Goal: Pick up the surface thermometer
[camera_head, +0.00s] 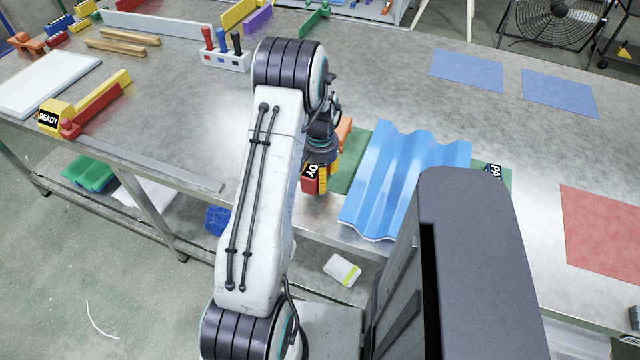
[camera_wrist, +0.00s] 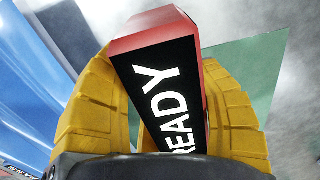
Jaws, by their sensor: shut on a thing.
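My gripper (camera_wrist: 165,105) has two yellow padded fingers, shut on the sides of a red device with a black READY display (camera_wrist: 168,95). I take this device to be the surface thermometer. In the head view my gripper (camera_head: 323,178) is partly hidden by my arm. There the red device (camera_head: 309,184) shows only in part, with the letters DY, left of the blue corrugated sheet (camera_head: 400,175). I cannot tell whether the device touches the table.
The corrugated sheet lies on a green mat (camera_head: 352,165) near the table's front edge. A label (camera_head: 494,171) shows at its right. Blue mats (camera_head: 466,70) and a red mat (camera_head: 605,235) lie at the right.

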